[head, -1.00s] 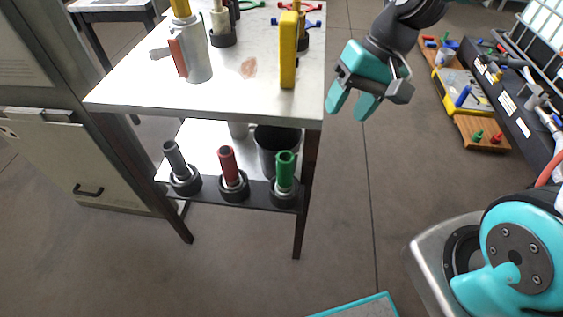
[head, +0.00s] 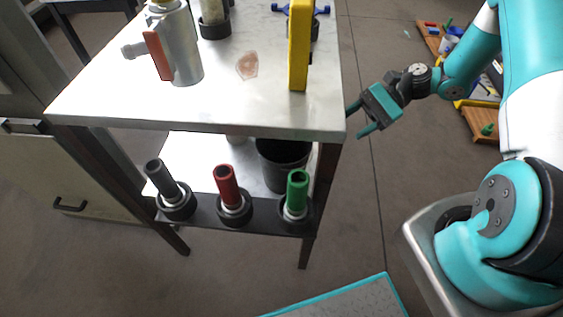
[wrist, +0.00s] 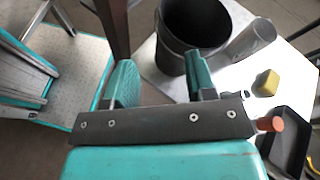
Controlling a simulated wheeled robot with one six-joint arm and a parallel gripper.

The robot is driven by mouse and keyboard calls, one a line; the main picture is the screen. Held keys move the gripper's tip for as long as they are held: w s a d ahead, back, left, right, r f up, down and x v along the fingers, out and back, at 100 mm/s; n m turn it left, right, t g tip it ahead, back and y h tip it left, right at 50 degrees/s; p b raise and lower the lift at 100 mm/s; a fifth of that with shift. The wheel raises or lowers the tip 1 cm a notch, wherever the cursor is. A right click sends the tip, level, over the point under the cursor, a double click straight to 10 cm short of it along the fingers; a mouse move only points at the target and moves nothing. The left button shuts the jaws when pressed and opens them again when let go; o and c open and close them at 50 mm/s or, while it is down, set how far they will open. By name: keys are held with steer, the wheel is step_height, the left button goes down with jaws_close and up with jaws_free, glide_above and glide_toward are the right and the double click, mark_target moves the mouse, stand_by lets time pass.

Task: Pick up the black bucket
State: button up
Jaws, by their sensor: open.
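The black bucket (head: 280,172) stands upright on the lower shelf of the metal table, near its right side. The tabletop and the green-handled tool partly hide it in the head view. My gripper (head: 358,120) is outside the table, just right of its right edge, with its fingers pointing left. In the wrist view, the open, empty fingers (wrist: 160,64) are in front of the bucket (wrist: 168,52), which lies beyond them, slightly right of centre. The bucket's mouth shows dark, and I see no contact between it and the fingers.
The tabletop (head: 120,97) overhangs the bucket, and a dark table leg (wrist: 114,25) stands close to my fingers. A clear cup (wrist: 248,40) and a yellow block (wrist: 266,83) are beside the bucket. Grey, red (head: 228,187) and green (head: 297,190) handled tools line the shelf front.

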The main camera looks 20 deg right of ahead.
steer(key=x, duration=0.9)
steer(key=w+x, duration=0.1)
steer(key=x, duration=0.3)
steer(key=shift+a+f+b, duration=0.1)
steer(key=shift+f+b, duration=0.3)
